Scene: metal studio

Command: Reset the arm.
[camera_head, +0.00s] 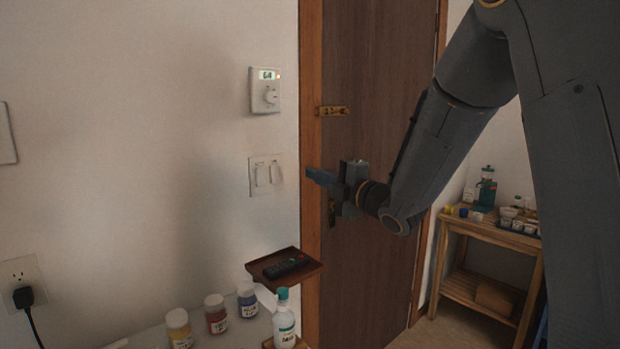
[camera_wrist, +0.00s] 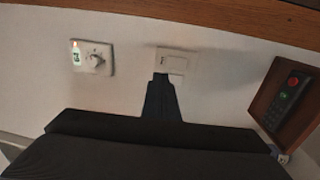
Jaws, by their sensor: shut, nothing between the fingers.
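My gripper (camera_head: 322,177) is at the end of my dark grey arm, in front of the brown door (camera_head: 378,110) and its wooden frame in the head view. Its fingers are shut and empty, and they point left toward the wall with the light switch (camera_head: 266,175). In the wrist view the shut fingers (camera_wrist: 161,80) show just below the switch plate (camera_wrist: 173,60). I cannot tell whether they touch it. The arm is stretched out from the upper right, and part of the door is hidden behind it.
A thermostat (camera_head: 265,90) is on the wall above the switch. A small shelf (camera_head: 310,267) holds a black remote (camera_head: 287,267). Several jars (camera_head: 216,313) and a spray bottle (camera_head: 284,322) stand below. A wooden rack (camera_head: 490,232) is at the right. An outlet (camera_head: 22,280) has a plug in it.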

